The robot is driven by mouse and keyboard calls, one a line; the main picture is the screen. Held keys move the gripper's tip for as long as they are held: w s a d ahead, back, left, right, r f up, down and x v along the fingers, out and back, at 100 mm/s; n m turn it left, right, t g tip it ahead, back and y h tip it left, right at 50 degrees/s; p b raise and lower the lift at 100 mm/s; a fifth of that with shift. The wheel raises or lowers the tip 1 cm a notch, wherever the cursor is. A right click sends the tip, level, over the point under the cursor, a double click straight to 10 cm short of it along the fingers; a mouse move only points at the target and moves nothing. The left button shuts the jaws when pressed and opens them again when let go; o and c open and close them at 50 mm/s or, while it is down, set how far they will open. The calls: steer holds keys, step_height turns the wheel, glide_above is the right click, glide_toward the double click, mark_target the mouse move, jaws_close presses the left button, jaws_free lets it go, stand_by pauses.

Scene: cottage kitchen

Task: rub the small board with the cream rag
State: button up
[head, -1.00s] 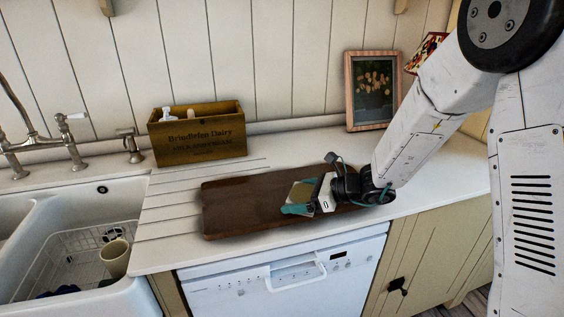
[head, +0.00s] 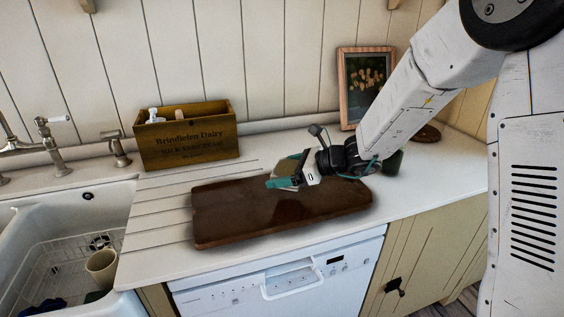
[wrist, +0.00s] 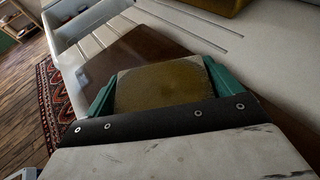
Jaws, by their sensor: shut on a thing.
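The dark brown wooden board (head: 280,215) lies flat on the white counter, with a slight sheen on its top. It also shows in the wrist view (wrist: 150,48), beyond the fingers. My gripper (head: 284,177), with teal fingers, is over the back middle of the board. It is shut on the cream rag (head: 288,168), which looks like a folded pad. In the wrist view the rag (wrist: 160,88) sits between both fingers, with a brownish-yellow face and paler edges. The gripper looks raised above the board; the rag's underside is hidden.
A wooden dairy box (head: 186,138) with bottles stands behind the board at left. A framed picture (head: 364,85) leans at the wall. A dark green cup (head: 393,162) stands behind my wrist. The sink (head: 60,230) is at left. The counter's front edge runs close to the board.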

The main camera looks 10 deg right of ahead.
steer(key=shift+r, duration=1.4)
steer(key=shift+s, duration=0.1)
